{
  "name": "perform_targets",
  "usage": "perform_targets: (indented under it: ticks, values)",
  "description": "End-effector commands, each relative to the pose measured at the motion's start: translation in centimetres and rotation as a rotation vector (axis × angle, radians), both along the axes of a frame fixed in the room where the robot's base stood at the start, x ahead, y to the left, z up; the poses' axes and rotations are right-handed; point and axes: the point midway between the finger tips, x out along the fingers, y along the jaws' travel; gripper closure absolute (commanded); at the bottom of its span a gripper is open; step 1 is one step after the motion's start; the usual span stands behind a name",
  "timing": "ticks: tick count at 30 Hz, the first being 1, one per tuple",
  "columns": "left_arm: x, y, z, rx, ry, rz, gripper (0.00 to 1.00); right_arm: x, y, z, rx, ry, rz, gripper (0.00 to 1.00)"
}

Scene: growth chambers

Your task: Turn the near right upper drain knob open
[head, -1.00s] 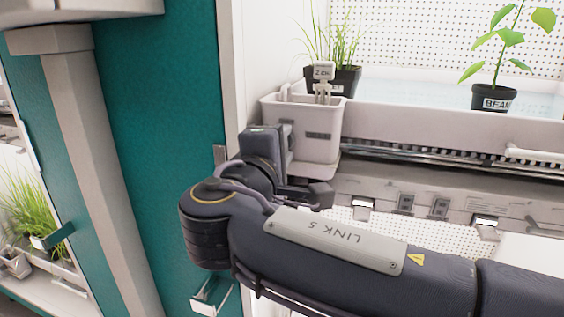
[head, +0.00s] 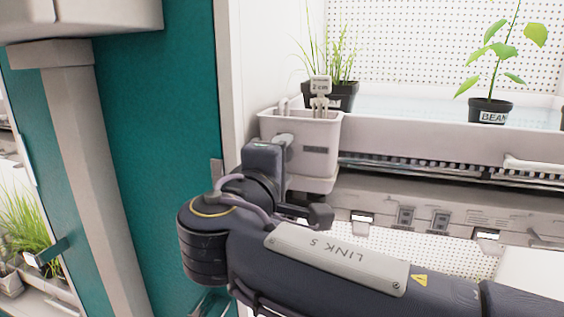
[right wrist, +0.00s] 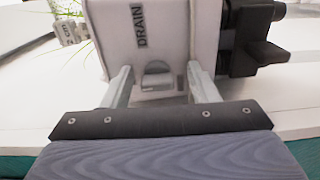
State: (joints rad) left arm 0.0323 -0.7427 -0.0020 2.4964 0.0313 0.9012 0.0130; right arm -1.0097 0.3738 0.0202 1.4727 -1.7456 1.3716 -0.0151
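The drain box (head: 318,133) is a pale grey box on the front left corner of the upper tray. In the right wrist view the box (right wrist: 190,22) carries the word DRAIN, with a small grey drain knob (right wrist: 158,78) low on its face. My right gripper (right wrist: 162,82) is open, with one finger on each side of the knob and gaps visible between. In the head view my right gripper (head: 284,148) is at the box's left front, and the knob is hidden there. My left gripper is not in view.
A grass pot (head: 340,97) and a bean pot (head: 490,110) stand in the upper tray (head: 440,125). A teal panel (head: 155,150) stands left. A black fitting (right wrist: 255,45) sits right of the box in the wrist view.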

Motion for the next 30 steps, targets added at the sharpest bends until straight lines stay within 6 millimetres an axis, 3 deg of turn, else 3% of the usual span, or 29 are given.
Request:
perform_targets:
  ticks: [8, 21, 30]
  values:
    - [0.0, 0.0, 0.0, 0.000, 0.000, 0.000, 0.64, -0.4, 0.2, 0.2, 0.000, -0.003, 0.005, 0.46]
    - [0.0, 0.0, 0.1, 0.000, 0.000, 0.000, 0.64, -6.6, 2.1, 0.1, 0.001, -0.001, 0.003, 0.46]
    - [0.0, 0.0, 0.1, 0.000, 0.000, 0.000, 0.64, -7.4, 2.3, 0.0, 0.001, 0.000, 0.001, 0.46]
